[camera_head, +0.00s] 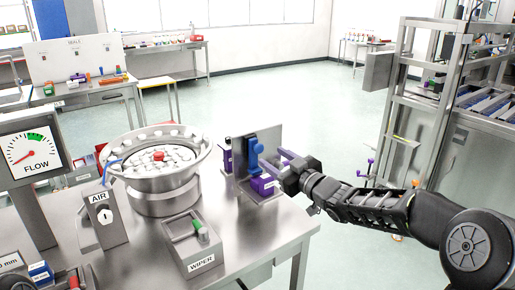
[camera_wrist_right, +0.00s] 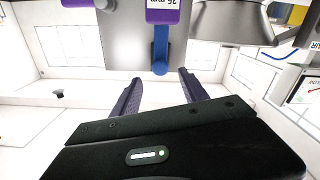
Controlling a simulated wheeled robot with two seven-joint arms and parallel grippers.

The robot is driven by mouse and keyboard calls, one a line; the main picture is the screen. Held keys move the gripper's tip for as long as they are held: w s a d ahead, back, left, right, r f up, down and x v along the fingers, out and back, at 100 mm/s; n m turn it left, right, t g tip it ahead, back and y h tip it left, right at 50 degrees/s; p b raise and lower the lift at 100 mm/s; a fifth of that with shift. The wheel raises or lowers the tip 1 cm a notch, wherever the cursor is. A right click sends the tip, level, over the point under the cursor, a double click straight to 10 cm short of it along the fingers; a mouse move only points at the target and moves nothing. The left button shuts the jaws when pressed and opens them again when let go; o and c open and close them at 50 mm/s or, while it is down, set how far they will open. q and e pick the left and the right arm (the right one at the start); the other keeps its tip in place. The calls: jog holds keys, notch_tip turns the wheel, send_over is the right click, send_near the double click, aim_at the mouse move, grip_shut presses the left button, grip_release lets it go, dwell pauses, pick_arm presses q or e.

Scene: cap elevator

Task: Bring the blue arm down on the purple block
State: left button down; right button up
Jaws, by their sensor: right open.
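The blue arm (camera_head: 254,154) stands upright in front of a grey metal plate on the bench. The purple block (camera_head: 264,186) sits low beneath it. In the right wrist view the blue arm (camera_wrist_right: 160,50) shows between and just beyond my fingertips, and the purple block (camera_wrist_right: 162,14) with an upside-down white label is at the top edge. My right gripper (camera_head: 274,160) comes in from the right, open and empty, its two dark purple fingers pointing at the blue arm; the fingers also show in the wrist view (camera_wrist_right: 160,82). Contact cannot be told. My left gripper is not in view.
A metal bowl feeder (camera_head: 158,186) stands left of the fixture. A WIPER box (camera_head: 190,244), an AIR box (camera_head: 102,222) and a FLOW gauge (camera_head: 32,150) are on the same bench. A metal rack (camera_head: 408,110) stands at the right. The floor behind is clear.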

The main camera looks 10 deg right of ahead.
aim_at(261, 150)
jog(key=p+x, duration=0.2)
jog(key=x, duration=0.4)
jog(key=shift+w+a, duration=0.15)
jog(key=shift+w, duration=0.2)
jog(key=shift+w+a, duration=0.2)
jog(key=shift+w, duration=0.4)
grip_shut()
dwell(0.7)
